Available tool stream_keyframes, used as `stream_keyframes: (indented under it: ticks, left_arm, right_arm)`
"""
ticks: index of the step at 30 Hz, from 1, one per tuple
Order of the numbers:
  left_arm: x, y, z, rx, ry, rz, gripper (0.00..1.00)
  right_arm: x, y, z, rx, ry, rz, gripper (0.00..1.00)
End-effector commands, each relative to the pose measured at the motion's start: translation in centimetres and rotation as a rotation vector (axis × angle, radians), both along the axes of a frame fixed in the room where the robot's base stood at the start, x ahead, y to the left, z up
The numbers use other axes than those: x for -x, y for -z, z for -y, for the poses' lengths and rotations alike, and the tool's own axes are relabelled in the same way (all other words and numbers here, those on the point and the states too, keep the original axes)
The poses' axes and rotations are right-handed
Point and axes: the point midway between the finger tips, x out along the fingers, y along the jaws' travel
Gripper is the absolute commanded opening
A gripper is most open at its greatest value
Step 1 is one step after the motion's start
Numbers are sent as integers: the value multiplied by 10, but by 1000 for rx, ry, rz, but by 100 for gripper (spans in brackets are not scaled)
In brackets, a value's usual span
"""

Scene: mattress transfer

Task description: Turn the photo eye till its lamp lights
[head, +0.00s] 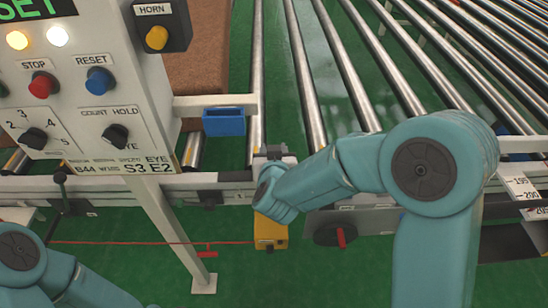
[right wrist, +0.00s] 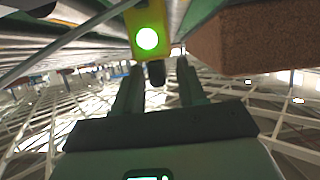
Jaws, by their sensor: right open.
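The photo eye is a yellow box (head: 270,232) under the conveyor's near rail in the head view, partly covered by my right wrist. In the right wrist view, the yellow photo eye (right wrist: 136,22) shows a round lamp (right wrist: 147,39) lit bright green. A short dark stub (right wrist: 157,73) sticks out below the lamp. My right gripper (right wrist: 159,66) is open, its two fingers apart on either side of the stub; I cannot tell whether either touches it. In the head view its fingers cannot be made out. My left arm shows at the lower left, but its gripper is out of view.
A white control panel (head: 75,110) on a post stands at the left, with HORN, STOP and RESET controls. A blue bin (head: 224,121) hangs beside it. Metal rollers (head: 310,90) run behind the rail. A thin red line (head: 130,242) runs left from the photo eye. A brown block (head: 205,75) lies behind the panel.

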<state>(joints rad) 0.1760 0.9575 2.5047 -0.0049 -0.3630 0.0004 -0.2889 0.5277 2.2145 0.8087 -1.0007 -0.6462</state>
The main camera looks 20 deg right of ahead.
Motion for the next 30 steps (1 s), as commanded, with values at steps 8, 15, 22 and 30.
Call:
stream_keyframes:
  ticks: [8, 15, 22, 30]
  left_arm:
    - [0, -4, 0, 0, 0, 0, 94]
    - [0, -12, 0, 0, 0, 0, 94]
    - [0, 6, 0, 0, 0, 0, 94]
    - [0, 8, 0, 0, 0, 0, 94]
  right_arm:
    - [50, -23, -15, 0, -6, 2, 40]
    - [106, -49, -32, -1, -7, 4, 40]
    - [135, -56, -40, -2, 1, 8, 40]
    - [143, -62, -41, -1, 0, 1, 40]
